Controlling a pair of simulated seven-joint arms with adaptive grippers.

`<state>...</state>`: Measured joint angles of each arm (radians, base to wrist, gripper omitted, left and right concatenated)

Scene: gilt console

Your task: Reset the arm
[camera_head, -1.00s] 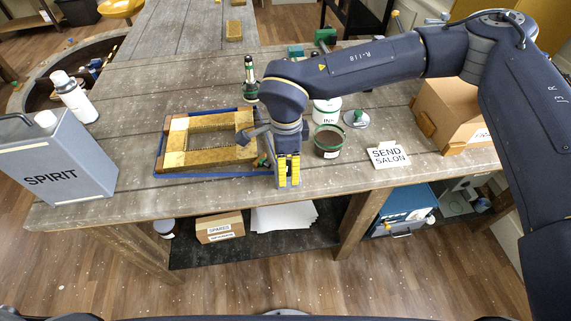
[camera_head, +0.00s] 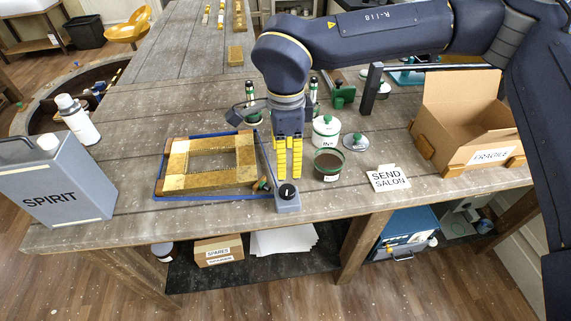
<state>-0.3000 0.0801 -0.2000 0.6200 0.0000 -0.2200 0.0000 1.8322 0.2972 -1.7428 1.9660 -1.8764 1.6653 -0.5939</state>
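My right arm comes in from the right. Its gripper (camera_head: 289,172), with yellow fingertips, points down above a small grey box with a black knob (camera_head: 288,194) at the table's front edge. The fingertips look slightly apart, with a narrow gap and nothing seen between them. They appear clear of the knob. My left gripper is not in view.
A gilt frame (camera_head: 176,167) lies on a blue-edged tray just left of the gripper. An open pot (camera_head: 328,165), a white jar (camera_head: 326,131) and a SEND SALON card (camera_head: 388,178) are to the right. An open carton (camera_head: 468,148) stands farther right. A SPIRIT can (camera_head: 55,185) stands left.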

